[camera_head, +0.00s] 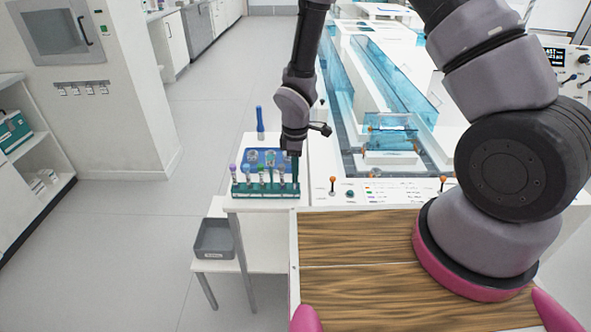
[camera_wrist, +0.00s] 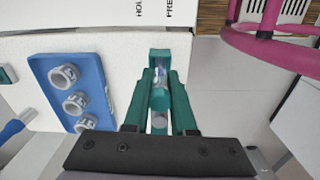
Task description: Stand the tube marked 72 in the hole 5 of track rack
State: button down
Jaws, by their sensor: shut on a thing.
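My gripper (camera_head: 294,172) points down at the right end of the teal rack (camera_head: 262,189) on the small white side table. In the wrist view its two green fingers (camera_wrist: 160,100) are shut on a tube (camera_wrist: 159,76), which shows only as a clear, shiny piece between them. Its marking cannot be read. Several upright tubes with coloured caps stand in the teal rack, left of my gripper. Their numbers are too small to read. Whether the held tube touches the rack is hidden by the fingers.
A blue rack (camera_head: 285,157) with white ring holders lies just behind; it also shows at left in the wrist view (camera_wrist: 45,68). A blue upright object (camera_head: 260,120) stands behind it. A grey bin (camera_head: 214,240) sits on the lower shelf.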

jog(key=c, duration=0.7)
grip_release()
jog(key=shift+o, duration=0.2)
notch_tip(320, 180, up, 11)
jog(key=shift+f, duration=0.1)
dwell(0.4)
